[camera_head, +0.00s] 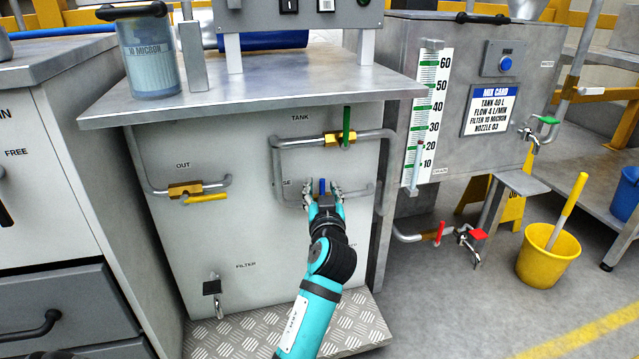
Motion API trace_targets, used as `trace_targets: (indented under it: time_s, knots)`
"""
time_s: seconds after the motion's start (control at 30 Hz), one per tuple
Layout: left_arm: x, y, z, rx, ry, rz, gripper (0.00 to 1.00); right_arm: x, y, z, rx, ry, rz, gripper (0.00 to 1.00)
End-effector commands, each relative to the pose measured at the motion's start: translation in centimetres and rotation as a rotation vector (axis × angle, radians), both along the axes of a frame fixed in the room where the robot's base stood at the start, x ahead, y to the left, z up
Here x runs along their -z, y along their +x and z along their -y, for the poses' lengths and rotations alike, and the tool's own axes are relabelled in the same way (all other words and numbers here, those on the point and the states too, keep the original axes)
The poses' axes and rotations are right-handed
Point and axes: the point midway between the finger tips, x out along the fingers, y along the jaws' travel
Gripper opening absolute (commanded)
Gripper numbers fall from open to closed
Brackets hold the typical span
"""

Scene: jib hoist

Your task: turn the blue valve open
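The blue valve handle (322,186) stands upright on the lower horizontal pipe of the grey cabinet front, across the pipe's run. My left gripper (322,189) is in front of it, with one finger on each side of the handle. The fingers are spread, and a gap seems to show beside the handle, so contact cannot be told. The valve's body and part of the label beside it are hidden behind the gripper. My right gripper is not in view.
Above is a green-handled valve (346,128), upright. At left a yellow-handled valve (205,198) lies along its pipe. The steel worktop (260,88) overhangs the pipes. A tread plate (240,335) lies below. A mix tank with gauge (431,110) and a yellow bucket (547,258) stand right.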

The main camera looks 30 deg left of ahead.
Motion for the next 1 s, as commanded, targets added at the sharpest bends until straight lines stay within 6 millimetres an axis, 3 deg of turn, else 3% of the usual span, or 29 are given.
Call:
trace_targets:
  time_s: [0.33,0.63,1.0]
  knots:
    - [0.00,-0.04,0.09,0.000,0.000,0.000,0.37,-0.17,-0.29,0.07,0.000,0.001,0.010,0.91]
    - [0.00,-0.03,0.07,0.000,0.000,0.000,0.00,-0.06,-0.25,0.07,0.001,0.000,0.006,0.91]
    - [0.02,-0.03,0.09,0.000,0.000,0.000,0.00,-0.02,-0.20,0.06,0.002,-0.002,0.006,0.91]
